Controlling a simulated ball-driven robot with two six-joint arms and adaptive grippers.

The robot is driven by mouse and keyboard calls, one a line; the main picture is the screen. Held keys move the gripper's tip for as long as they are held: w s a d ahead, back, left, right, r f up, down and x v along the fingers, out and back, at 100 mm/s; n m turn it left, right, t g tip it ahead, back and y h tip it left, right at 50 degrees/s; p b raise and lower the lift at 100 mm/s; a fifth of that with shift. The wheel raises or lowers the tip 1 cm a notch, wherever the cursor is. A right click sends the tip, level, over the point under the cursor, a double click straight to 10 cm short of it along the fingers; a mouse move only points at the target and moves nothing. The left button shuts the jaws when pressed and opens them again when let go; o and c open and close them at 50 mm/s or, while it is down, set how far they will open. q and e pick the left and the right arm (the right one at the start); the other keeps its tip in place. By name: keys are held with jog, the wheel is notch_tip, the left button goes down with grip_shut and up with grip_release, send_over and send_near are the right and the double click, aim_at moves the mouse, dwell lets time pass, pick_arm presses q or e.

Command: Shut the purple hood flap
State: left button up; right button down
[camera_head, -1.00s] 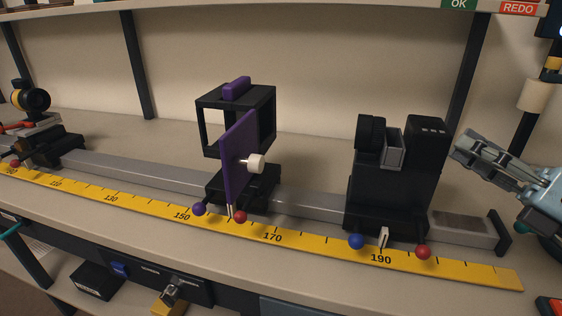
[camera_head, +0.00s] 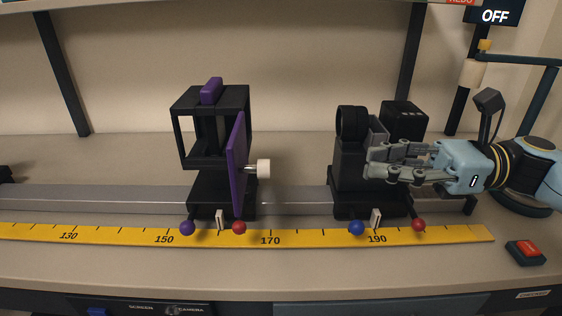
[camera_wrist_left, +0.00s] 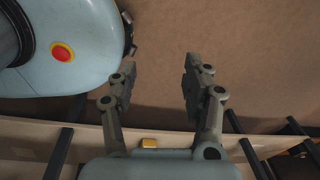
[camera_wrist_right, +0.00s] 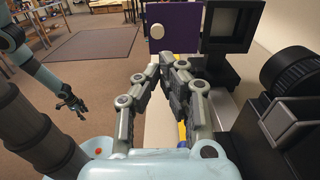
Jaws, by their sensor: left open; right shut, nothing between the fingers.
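The purple hood flap (camera_head: 236,165) stands open, swung out from the right side of the black hood frame (camera_head: 211,128) and pointing toward me. A white knob (camera_head: 264,168) sticks out from its right face. In the right wrist view the flap (camera_wrist_right: 182,27) is a purple panel with its white knob (camera_wrist_right: 156,31), ahead of the fingertips. My right gripper (camera_head: 370,165) is shut and empty, pointing left, in front of the black unit at the right and apart from the flap. My left gripper (camera_wrist_left: 158,85) is open and empty over the brown floor; it is outside the head view.
The black unit (camera_head: 350,185) with a lens and grey holder stands on the rail (camera_head: 300,198), right of the hood. Purple, blue and red balls line the yellow scale (camera_head: 320,238). A red button box (camera_head: 526,251) sits at the right. The rail between hood and unit is free.

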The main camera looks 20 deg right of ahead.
pick_arm(q)
jog(key=shift+w+d+r+p, duration=0.1)
jog(key=shift+d+r+p, duration=0.15)
jog(key=shift+r+p, duration=0.35)
jog(key=shift+d+r+p, duration=0.25)
jog(key=shift+r+p, duration=0.35)
pick_arm(e)
jog(key=x, duration=1.2)
jog(key=shift+a, duration=0.15)
